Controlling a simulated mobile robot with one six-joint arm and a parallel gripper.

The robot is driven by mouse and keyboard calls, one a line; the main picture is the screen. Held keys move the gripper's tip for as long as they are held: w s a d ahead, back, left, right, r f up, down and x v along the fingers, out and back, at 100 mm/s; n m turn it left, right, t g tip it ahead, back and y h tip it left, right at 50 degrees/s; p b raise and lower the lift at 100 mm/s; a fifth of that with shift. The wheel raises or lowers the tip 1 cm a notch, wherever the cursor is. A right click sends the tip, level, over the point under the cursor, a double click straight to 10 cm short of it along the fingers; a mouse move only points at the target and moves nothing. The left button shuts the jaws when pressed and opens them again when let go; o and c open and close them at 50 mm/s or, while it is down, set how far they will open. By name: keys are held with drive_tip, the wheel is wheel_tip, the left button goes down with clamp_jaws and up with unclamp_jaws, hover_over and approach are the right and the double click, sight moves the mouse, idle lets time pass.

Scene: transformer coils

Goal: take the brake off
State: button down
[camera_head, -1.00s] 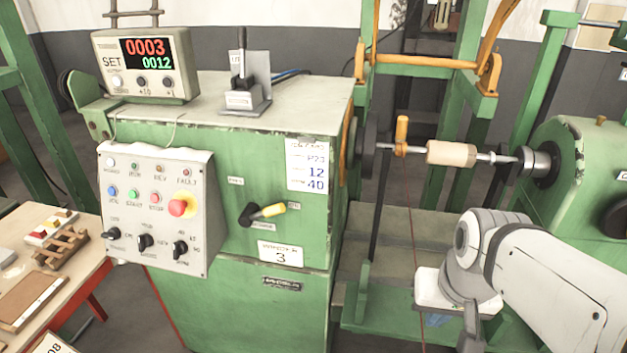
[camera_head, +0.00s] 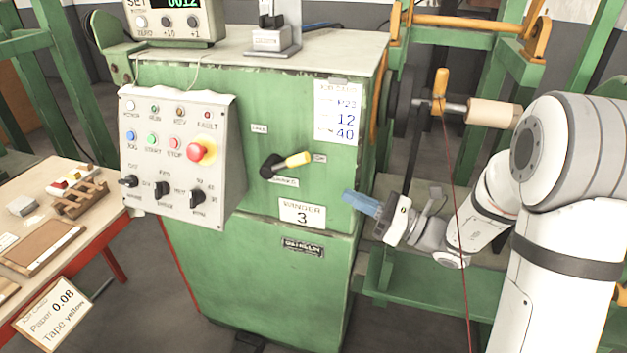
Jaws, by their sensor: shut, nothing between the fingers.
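The brake lever (camera_head: 297,160) is on the front of the green machine cabinet. My gripper (camera_head: 350,197) is at the cabinet's right front edge, to the right of the lever and lower. Its blue fingers are shut, empty and point left, and they are apart from the lever.
A grey control panel (camera_head: 182,160) with buttons and a red stop button (camera_head: 201,151) juts out left of the lever. A side table (camera_head: 95,235) with parts stands at the left. A thin red strand (camera_head: 458,210) hangs near my arm. The spindle (camera_head: 493,113) is behind.

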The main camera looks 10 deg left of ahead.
drive_tip(key=shift+w+d+m+t, duration=0.1)
drive_tip(key=shift+w+m+t, duration=0.15)
drive_tip(key=shift+m+t, duration=0.05)
approach(289, 160)
drive_tip(key=a, duration=0.2)
drive_tip(key=w+a, duration=0.1)
drive_tip(key=a, duration=0.1)
drive_tip(key=shift+w+a+f, duration=0.15)
drive_tip(key=shift+w+f, duration=0.05)
drive_tip(key=shift+w, duration=0.05)
